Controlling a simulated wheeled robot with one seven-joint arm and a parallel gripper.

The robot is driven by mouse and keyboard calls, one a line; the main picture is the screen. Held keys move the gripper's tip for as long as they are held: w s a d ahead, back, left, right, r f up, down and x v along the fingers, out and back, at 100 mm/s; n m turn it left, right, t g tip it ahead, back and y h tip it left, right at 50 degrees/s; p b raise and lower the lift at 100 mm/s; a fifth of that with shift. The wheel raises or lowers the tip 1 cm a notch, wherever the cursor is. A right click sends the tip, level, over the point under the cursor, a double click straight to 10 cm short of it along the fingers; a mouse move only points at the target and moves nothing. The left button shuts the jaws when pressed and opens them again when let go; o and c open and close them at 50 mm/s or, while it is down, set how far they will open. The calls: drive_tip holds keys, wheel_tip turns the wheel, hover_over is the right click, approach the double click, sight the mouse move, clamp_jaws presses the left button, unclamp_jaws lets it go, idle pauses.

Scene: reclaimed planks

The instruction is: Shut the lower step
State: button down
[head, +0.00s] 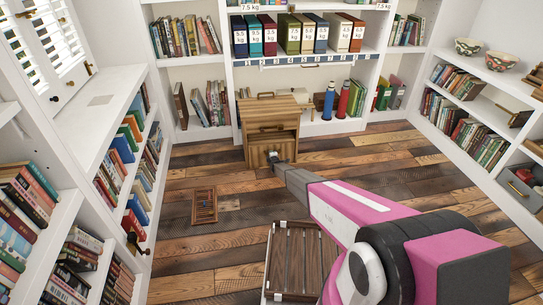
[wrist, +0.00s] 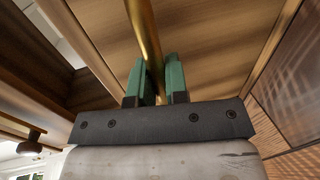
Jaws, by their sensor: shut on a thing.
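A wooden step cabinet (head: 268,112) stands on the plank floor against the back shelves. Its lower step (head: 256,156) is the low front panel near the floor, and I cannot tell how far out it stands. My gripper (head: 273,156) is at this lower front, and the arm hides part of it. In the wrist view, the green fingers of my gripper (wrist: 157,82) are shut on a brass bar handle (wrist: 146,35), one on each side. A wooden panel (wrist: 215,45) lies close behind the handle. The handle is hidden in the head view.
A dark slatted crate (head: 293,262) stands near my arm at the bottom. Blue (head: 329,102) and red (head: 343,100) bottles stand right of the cabinet. Bookshelves line both sides; the middle floor is mostly clear.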

drive_tip(key=shift+w, duration=0.3)
drive_tip(key=c, duration=1.1)
unclamp_jaws()
drive_tip(key=shift+c, duration=0.2)
drive_tip(key=shift+s, duration=0.1)
drive_tip(key=v, duration=1)
drive_tip(key=shift+s, duration=0.3)
drive_tip(key=shift+d, duration=0.1)
